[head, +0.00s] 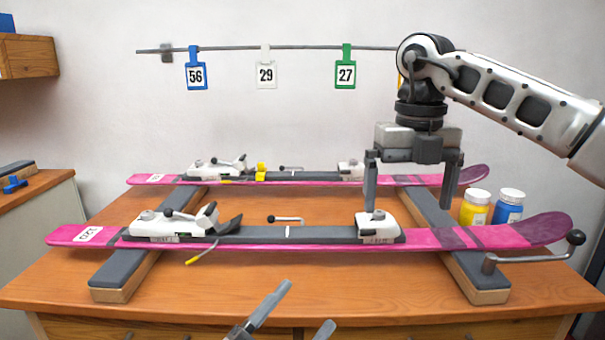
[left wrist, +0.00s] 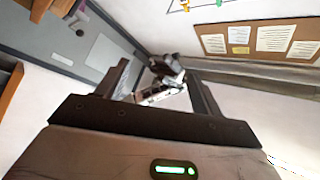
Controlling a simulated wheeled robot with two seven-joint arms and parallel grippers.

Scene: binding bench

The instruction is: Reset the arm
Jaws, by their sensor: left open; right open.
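My right arm comes in from the right in the head view. Its gripper (head: 411,205) points down with its fingers wide apart and empty, above the right part of the bench, over the skis. My left gripper (head: 297,318) shows only as two fingertips at the bottom edge of the head view, near the bench's front edge. The left wrist view shows its two fingers (left wrist: 160,80) apart, with nothing clasped between them. The rest of my left arm is out of the head view.
Two pink skis, front (head: 335,237) and rear (head: 145,180), lie across grey-topped supports (head: 115,276) on the wooden bench (head: 360,288). A crank handle (head: 530,258) juts out right. Yellow (head: 474,209) and blue (head: 508,208) jars stand behind it. Number tags hang from a rail (head: 300,47).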

